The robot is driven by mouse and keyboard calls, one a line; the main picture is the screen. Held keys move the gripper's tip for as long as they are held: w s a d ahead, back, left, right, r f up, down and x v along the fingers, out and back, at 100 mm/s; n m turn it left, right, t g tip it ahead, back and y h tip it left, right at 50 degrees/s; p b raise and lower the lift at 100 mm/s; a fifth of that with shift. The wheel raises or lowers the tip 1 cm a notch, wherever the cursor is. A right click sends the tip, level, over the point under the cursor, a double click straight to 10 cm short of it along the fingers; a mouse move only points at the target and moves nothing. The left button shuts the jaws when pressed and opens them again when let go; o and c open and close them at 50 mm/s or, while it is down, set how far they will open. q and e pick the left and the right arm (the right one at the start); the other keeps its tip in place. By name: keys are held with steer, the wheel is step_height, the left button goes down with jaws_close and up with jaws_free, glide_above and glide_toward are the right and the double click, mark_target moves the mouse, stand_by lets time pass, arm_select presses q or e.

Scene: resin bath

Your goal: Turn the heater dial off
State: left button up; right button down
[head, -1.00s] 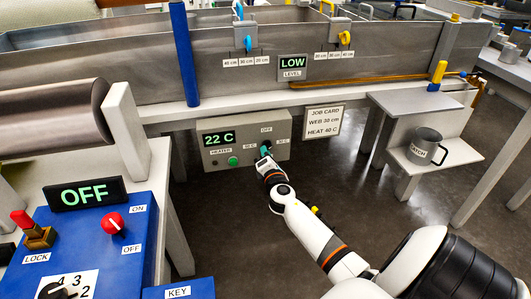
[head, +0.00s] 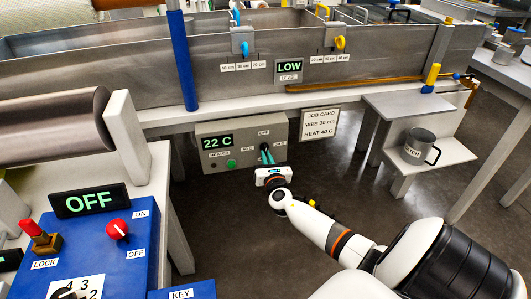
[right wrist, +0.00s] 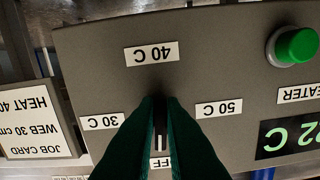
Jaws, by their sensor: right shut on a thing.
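The grey heater box (head: 225,168) hangs under the tank, with a "22 C" display (head: 217,141). Its dark dial (head: 265,147) is mostly hidden by my fingers. My right gripper (head: 267,154) is shut on the dial, its green fingers on either side. In the right wrist view, upside down, the fingers (right wrist: 160,105) meet over the dial, among the labels 30 C (right wrist: 103,121), 40 C (right wrist: 151,54), 50 C (right wrist: 219,109) and the partly hidden OFF (right wrist: 161,162). A white strip shows between the fingers toward OFF; I cannot tell if it is the pointer. My left gripper is not in view.
A green button (head: 232,164) sits on the box, left of the dial. A job card (head: 319,124) reading HEAT 40 C hangs to the right. A blue panel (head: 95,235) stands front left, and a mug (head: 420,147) on a shelf at right. Floor below the box is clear.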

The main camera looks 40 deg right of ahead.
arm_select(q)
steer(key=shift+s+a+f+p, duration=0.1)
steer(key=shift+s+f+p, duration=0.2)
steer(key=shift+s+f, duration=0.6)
arm_select(e)
steer(key=shift+f+n, duration=0.15)
steer(key=shift+n, duration=0.65)
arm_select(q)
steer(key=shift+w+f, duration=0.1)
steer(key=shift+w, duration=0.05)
arm_select(e)
steer(key=shift+s, duration=0.1)
steer(key=c, duration=1.5)
jaws_free()
